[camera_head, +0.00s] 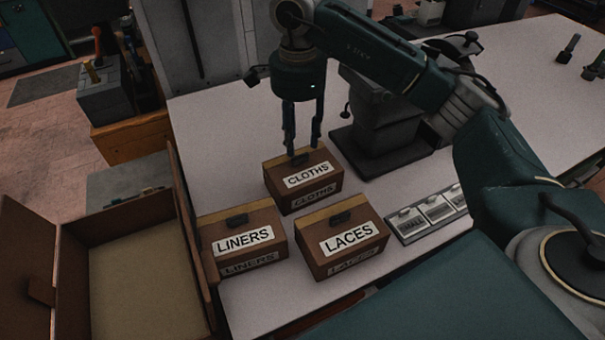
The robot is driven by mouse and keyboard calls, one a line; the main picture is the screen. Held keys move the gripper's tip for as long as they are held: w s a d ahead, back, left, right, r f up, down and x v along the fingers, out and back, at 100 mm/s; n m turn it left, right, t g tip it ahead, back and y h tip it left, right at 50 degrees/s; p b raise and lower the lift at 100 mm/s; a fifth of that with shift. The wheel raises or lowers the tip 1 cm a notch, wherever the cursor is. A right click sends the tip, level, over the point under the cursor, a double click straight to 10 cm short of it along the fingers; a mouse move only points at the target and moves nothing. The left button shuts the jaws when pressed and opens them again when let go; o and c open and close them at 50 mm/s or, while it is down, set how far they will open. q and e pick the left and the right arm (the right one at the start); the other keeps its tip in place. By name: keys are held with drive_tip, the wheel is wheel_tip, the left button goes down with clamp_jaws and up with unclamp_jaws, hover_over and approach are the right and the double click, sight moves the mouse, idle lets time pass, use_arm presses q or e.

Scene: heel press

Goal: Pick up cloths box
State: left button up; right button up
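The cloths box (303,181) is a brown box with a tan strip along its top, a small dark handle and a white "CLOTHS" label. It stands on the white table behind two similar boxes. My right gripper (302,149) points straight down over the box, its two fingers apart with a gap between them. The fingertips are close to the handle at the top of the box. I cannot tell whether they touch it. My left gripper is not in view.
The liners box (243,239) and the laces box (343,238) stand in front on the table (225,125). A dark press (378,145) stands behind right. A tray with labels (427,215) lies right. An open brown case (140,270) is at left.

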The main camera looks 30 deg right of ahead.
sight(301, 156)
drive_tip(key=shift+w+f, duration=0.1)
drive_tip(key=shift+f, duration=0.2)
drive_tip(key=f+p, duration=0.2)
drive_tip(key=f, duration=0.1)
drive_tip(key=f+p, duration=0.1)
drive_tip(key=shift+d+f, duration=0.15)
drive_tip(key=shift+d, duration=0.2)
drive_tip(key=shift+f, duration=0.3)
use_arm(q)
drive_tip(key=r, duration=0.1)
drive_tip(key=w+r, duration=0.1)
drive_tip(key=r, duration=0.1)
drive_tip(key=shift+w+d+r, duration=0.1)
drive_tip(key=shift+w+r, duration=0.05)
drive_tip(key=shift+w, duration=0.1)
use_arm(e)
drive_tip(key=shift+f, duration=0.15)
drive_tip(key=shift+w, duration=0.1)
drive_tip(key=shift+c, duration=0.8)
drive_tip(key=c, duration=0.8)
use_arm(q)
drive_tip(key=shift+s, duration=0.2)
use_arm(e)
clamp_jaws()
